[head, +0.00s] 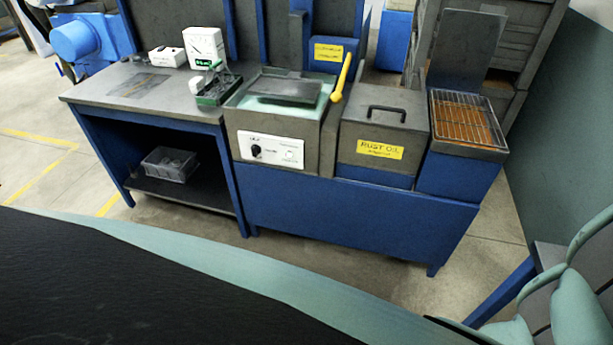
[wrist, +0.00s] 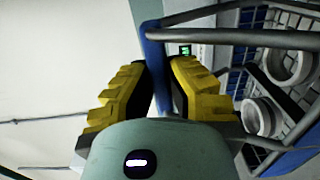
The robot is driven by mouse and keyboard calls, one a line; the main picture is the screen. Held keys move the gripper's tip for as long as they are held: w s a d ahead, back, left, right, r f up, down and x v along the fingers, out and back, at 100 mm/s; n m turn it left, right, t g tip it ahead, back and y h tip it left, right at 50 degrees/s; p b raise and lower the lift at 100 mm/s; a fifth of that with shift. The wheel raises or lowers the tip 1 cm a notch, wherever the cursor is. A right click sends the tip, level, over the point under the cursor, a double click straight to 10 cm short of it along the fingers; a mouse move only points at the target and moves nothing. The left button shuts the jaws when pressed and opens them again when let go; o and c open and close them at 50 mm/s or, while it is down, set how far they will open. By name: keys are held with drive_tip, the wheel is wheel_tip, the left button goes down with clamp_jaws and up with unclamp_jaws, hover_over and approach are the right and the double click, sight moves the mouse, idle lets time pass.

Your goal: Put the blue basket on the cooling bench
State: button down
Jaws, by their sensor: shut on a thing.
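In the wrist view my gripper (wrist: 158,88) has its yellow ridged fingers closed on a blue upright bar (wrist: 154,50), which looks like the handle of the blue basket. The basket (wrist: 242,37) extends to the right, with grey metal bars, wire mesh and blue parts. Pale ring-shaped parts (wrist: 262,116) show inside it. The basket and my gripper are not visible in the head view. No bench in the head view is labelled as the cooling bench, so I cannot tell which it is. A grey-topped bench with blue legs (head: 100,90) stands at the left.
A washing unit (head: 270,152) with a yellow lever stands in the middle. Right of it are a lidded box (head: 385,125) marked RUST OIL and a wire-topped tray (head: 492,150). Boxes (head: 205,47) sit on the left bench, and a grey bin (head: 168,164) on its lower shelf.

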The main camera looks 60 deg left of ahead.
drive_tip(key=w+d, duration=0.1)
drive_tip(key=w, duration=0.1)
drive_tip(key=w+d, duration=0.1)
drive_tip(key=w, duration=0.1)
drive_tip(key=w+d, duration=0.1)
drive_tip(key=w, duration=0.1)
drive_tip(key=shift+f+b, duration=1.1)
drive_tip(key=shift+f, duration=0.8)
drive_tip(key=shift+w, duration=0.1)
drive_tip(key=c, duration=1.1)
unclamp_jaws()
drive_tip(key=shift+f, duration=0.1)
drive_tip(key=shift+c, duration=0.2)
drive_tip(key=shift+s+a, duration=0.2)
drive_tip(key=shift+s, duration=0.05)
drive_tip(key=v, duration=1.1)
drive_tip(key=shift+s+a+p, duration=0.15)
drive_tip(key=shift+a+p, duration=0.05)
drive_tip(key=shift+p, duration=0.15)
